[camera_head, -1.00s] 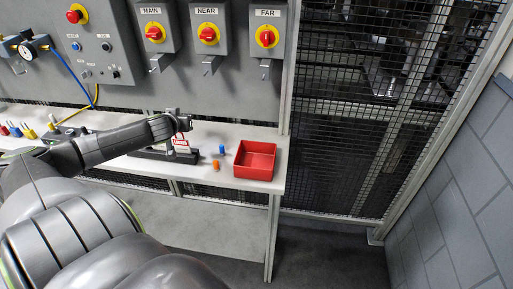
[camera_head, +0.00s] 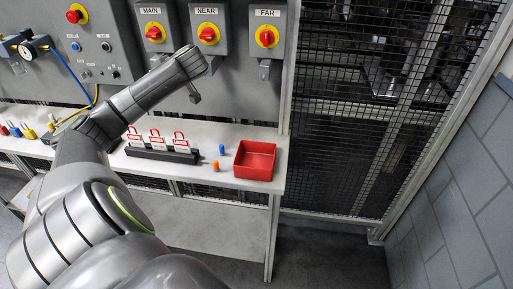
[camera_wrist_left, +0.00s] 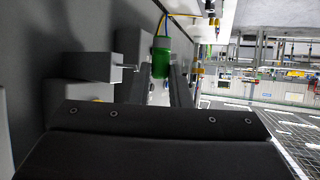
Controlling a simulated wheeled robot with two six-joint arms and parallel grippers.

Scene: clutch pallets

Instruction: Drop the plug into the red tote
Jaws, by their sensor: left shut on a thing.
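My left gripper (camera_wrist_left: 163,88) is shut on a green plug (camera_wrist_left: 162,58), which shows between its dark fingers in the left wrist view. In the head view my left wrist is raised in front of the wall panel below the NEAR switch, and the plug cannot be made out there. The open red tote (camera_head: 254,160) stands on the right end of the bench, below and to the right of that wrist. Its visible inside looks empty. My right gripper is not in view.
On the bench (camera_head: 225,132), a blue peg (camera_head: 222,150) and an orange peg (camera_head: 215,165) stand left of the tote. A dark rack (camera_head: 160,153) holds red-and-white tags. Switch boxes, including FAR (camera_head: 267,38), project from the wall. Mesh fencing (camera_head: 345,160) stands at right.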

